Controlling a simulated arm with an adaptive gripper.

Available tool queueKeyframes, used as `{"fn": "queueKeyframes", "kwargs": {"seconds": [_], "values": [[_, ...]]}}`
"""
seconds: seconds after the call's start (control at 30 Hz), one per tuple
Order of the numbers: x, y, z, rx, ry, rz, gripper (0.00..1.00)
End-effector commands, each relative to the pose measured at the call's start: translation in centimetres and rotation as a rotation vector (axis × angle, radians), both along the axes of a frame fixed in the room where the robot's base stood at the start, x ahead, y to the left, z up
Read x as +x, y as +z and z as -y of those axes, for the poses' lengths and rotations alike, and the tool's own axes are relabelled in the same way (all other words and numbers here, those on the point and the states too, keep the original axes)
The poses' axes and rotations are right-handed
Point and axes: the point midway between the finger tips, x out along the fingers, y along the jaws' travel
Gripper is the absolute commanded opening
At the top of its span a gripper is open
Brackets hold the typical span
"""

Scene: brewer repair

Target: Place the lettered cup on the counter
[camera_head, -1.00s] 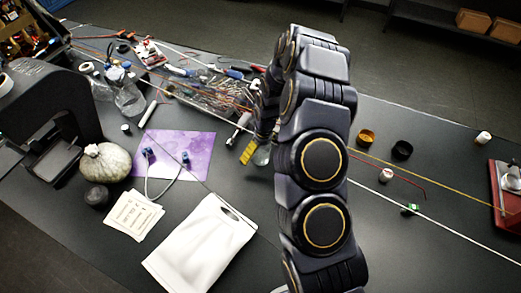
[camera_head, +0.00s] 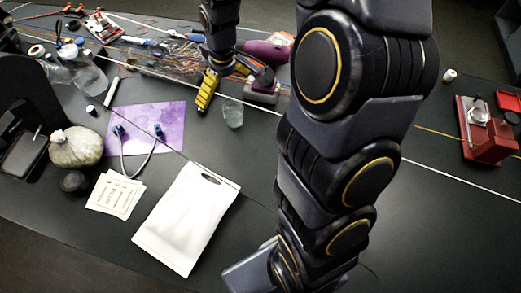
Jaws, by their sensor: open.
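A small clear glass cup (camera_head: 232,116) stands upright on the dark counter (camera_head: 262,150), right of the purple sheet. No lettering can be made out on it at this size. My gripper (camera_head: 232,88) is just behind and above the cup, with its fingers spread and nothing seen between them. The cup appears apart from the fingers.
The purple sheet (camera_head: 165,112) with a cable on it, a white bag (camera_head: 187,225), cards (camera_head: 116,195) and a round gourd-like object (camera_head: 77,147) lie left. Loose wires and tools clutter the back. A red device (camera_head: 485,130) stands right. My arm hides the middle.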

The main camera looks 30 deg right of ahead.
Motion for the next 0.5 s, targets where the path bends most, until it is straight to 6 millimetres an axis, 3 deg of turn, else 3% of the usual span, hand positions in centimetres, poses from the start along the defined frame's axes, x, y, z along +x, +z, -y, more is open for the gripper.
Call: {"fn": "queueKeyframes", "kwargs": {"seconds": [0.03,0.2,0.4,0.5], "values": [[-1.8,2.0,-1.0,-0.004,-0.008,-0.006,0.95],[-9.0,6.3,-3.0,-0.028,-0.079,-0.076,0.95],[-17.9,9.1,-4.2,-0.061,-0.203,-0.152,0.95],[-21.2,9.6,-4.5,-0.067,-0.262,-0.179,0.95]]}}
